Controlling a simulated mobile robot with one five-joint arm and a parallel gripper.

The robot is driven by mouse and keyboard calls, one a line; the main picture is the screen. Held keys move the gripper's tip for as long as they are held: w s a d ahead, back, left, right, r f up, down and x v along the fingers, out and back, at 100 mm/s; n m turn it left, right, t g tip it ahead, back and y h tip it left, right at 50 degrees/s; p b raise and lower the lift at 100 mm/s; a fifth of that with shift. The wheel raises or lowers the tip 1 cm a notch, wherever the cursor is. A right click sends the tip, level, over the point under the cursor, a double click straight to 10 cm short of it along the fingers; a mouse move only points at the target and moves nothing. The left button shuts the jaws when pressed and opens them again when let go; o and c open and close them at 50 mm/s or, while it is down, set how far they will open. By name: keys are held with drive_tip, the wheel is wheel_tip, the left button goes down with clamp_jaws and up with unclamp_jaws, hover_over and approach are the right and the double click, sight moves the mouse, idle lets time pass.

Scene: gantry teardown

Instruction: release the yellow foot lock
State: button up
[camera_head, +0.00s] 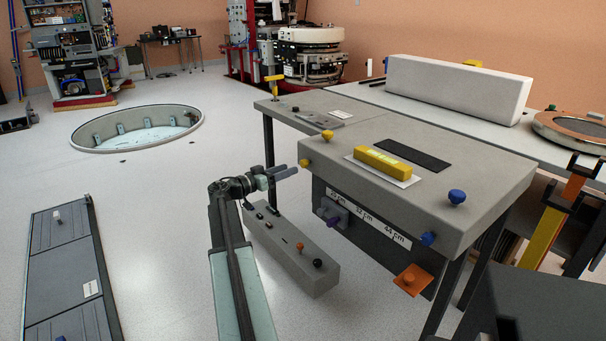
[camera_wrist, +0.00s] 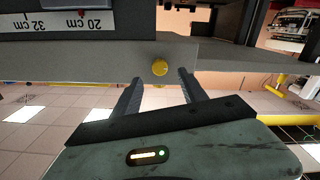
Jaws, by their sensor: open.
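A round yellow knob (camera_head: 304,163) sits on the edge of the grey bench at its left corner. It also shows in the wrist view (camera_wrist: 160,67), between and beyond the fingertips. A second yellow knob (camera_head: 328,135) stands on the bench top near that corner. No label shows which one is the foot lock. My gripper (camera_head: 286,170) is open and empty just left of and below the edge knob. In the wrist view my gripper (camera_wrist: 160,78) has its two fingers apart, pointing toward the knob, with nothing between them.
The grey bench (camera_head: 440,155) carries a yellow block (camera_head: 382,163) and a blue knob (camera_head: 457,197). A scale plate (camera_head: 366,216) and an orange plate (camera_head: 412,280) are on its front. A grey box (camera_head: 290,250) lies on the floor below.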

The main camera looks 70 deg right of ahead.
sight(302, 164)
drive_tip(key=x, duration=0.7)
drive_tip(key=shift+s+d+r, duration=0.1)
drive_tip(key=shift+d, duration=0.1)
clamp_jaws()
